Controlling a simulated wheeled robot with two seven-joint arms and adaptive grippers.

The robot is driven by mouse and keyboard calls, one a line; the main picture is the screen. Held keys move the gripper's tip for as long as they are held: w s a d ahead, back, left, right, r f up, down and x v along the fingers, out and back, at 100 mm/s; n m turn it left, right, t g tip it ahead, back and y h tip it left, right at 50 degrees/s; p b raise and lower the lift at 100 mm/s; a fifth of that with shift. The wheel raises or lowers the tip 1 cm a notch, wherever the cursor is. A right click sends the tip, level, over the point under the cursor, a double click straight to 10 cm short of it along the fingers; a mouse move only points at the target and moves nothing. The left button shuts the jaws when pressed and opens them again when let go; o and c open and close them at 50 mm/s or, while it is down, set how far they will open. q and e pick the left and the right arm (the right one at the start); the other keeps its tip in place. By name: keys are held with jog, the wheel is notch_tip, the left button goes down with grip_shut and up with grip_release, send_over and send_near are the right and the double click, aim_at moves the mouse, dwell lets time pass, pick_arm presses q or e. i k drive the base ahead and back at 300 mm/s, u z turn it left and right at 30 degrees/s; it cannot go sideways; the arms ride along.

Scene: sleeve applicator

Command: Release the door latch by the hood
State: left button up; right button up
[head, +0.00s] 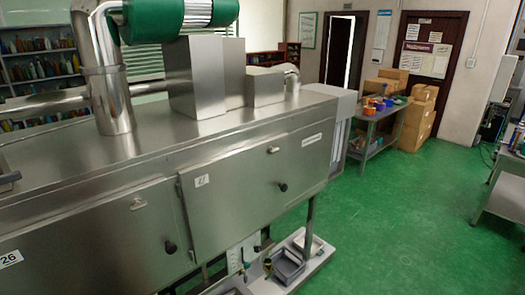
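A long stainless-steel hood (130,150) runs from the lower left toward the middle of the head view. Its front has two closed doors. The nearer door (100,245) has a small metal latch (138,203) near its top and a black knob (170,247) at its right side. The farther door (235,195), with a small white number label, has a similar latch (273,150) and a black knob (283,187). The frame does not show which latch is meant. Neither of my grippers is in view.
Trays (288,266) and small items sit on a low shelf under the hood. A side table (370,135) with colored bins and cardboard boxes (415,118) stand at the back. Another table (503,195) is at the right edge. The green floor (400,220) between is clear.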

aim_at(271, 149)
jog(key=k, duration=0.65)
jog(key=z, duration=0.6)
jog(key=i, duration=1.25)
jog(key=z, duration=0.15)
